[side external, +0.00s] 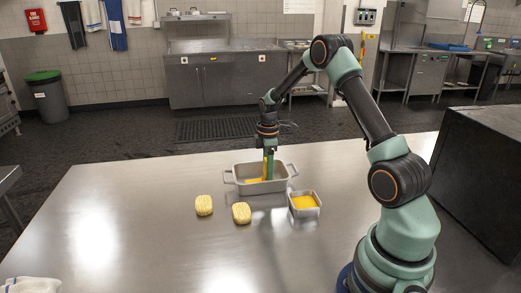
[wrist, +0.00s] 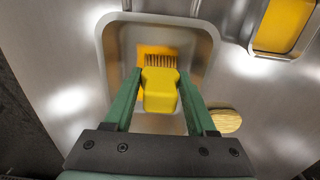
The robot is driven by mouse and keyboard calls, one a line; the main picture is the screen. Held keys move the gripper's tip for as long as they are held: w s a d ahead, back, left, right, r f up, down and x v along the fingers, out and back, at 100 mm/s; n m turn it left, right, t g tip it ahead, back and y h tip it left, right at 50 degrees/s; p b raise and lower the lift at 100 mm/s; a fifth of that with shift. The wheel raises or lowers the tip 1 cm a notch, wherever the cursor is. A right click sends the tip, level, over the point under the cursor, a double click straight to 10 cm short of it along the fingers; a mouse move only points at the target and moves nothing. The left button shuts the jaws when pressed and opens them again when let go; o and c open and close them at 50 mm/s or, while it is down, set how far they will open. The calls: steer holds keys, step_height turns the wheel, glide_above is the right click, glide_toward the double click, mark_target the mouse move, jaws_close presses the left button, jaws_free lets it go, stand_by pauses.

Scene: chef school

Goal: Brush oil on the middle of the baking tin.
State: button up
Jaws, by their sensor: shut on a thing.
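The grey metal baking tin (side external: 279,186), with a handle at each end, stands on the steel table. My gripper (side external: 268,168) points down into it, shut on the yellow brush. In the wrist view the brush (wrist: 160,92) sits between the two green fingers of my gripper (wrist: 160,80), its brown bristles pointing away from me. A yellow-orange oil patch (wrist: 146,50) shows on the tin's floor around the bristles. Whether the bristles touch the floor I cannot tell. A small square dish (side external: 305,211) of yellow-orange oil stands right of the tin; it also shows in the wrist view (wrist: 254,50).
Two pale yellow ridged lumps (side external: 204,205) and (side external: 242,213) lie on the table in front of the tin. A white cloth (side external: 32,285) lies at the near left edge. A dark box-like unit (side external: 480,170) stands at the right. The table's left part is clear.

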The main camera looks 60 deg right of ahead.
steer(key=shift+s+d, duration=1.1)
steer(key=shift+d, duration=0.05)
step_height(320, 180, up, 8)
